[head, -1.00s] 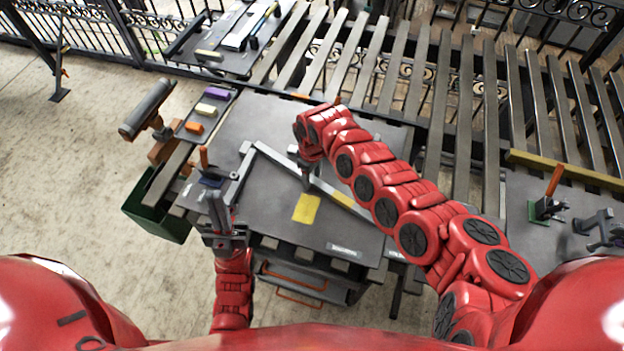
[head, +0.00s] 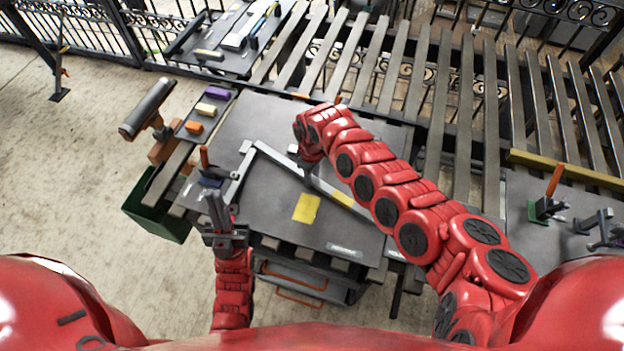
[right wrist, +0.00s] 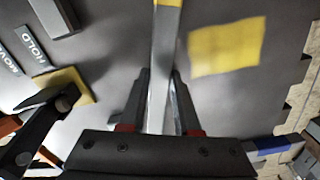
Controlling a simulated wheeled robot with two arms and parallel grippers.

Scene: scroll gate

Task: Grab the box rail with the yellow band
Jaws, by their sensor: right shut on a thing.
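The box rail (head: 275,154) is a long pale grey bar lying slantwise over the dark work board, with a yellow band (head: 342,199) near its lower right part.
A yellow square (head: 306,208) is marked on the dark board (head: 230,120). Another grey bar (head: 239,175) meets the rail's upper left end. A small tray of coloured blocks (head: 211,110) and a green bin (head: 155,218) stand left. An orange-handled clamp (head: 547,205) stands right.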

